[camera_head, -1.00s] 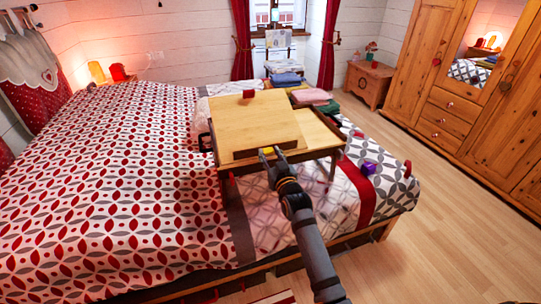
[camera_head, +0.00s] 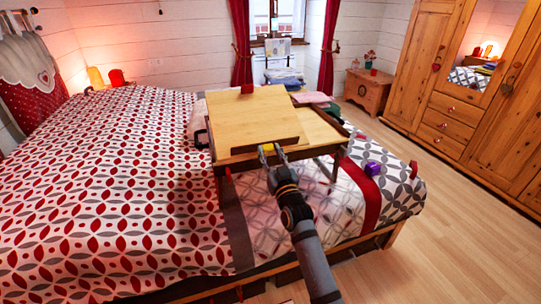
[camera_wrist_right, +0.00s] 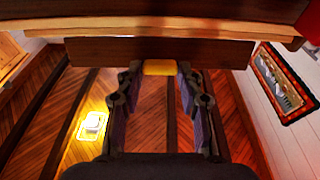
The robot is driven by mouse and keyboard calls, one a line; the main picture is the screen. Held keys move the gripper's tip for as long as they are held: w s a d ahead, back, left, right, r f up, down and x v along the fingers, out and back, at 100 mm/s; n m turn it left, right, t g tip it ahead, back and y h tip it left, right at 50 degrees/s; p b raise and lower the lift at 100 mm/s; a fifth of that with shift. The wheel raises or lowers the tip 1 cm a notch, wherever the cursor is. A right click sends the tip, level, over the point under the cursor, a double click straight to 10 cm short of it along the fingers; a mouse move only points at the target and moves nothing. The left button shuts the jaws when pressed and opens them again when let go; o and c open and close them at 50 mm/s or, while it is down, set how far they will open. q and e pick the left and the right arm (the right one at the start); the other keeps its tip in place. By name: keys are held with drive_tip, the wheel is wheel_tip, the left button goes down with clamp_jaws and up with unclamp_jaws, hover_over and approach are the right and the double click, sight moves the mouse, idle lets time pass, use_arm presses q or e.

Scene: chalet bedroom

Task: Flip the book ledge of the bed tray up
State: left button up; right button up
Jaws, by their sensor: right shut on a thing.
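The bed tray (camera_head: 318,132) stands on the bed, with its light wooden top panel (camera_head: 248,118) sloping down toward me. A dark strip, which looks like the book ledge (camera_head: 250,147), runs along the panel's front edge; it also spans the right wrist view (camera_wrist_right: 100,51). A yellow tab (camera_wrist_right: 160,67) sits at the strip's lower edge. My right gripper (camera_head: 271,150) is at the tray's front; its two fingers are on either side of the tab in the right wrist view (camera_wrist_right: 159,78), shut on it. My left gripper is not in view.
A red block (camera_head: 247,88) is at the panel's back edge. Folded towels (camera_head: 312,98) lie behind the tray. A purple item (camera_head: 372,168) lies on the bed to its right. The wooden floor (camera_head: 460,210) on the right is clear.

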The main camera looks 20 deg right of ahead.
drive_tip(key=o, duration=1.2)
drive_tip(key=shift+c, duration=0.2)
drive_tip(key=v, duration=1.2)
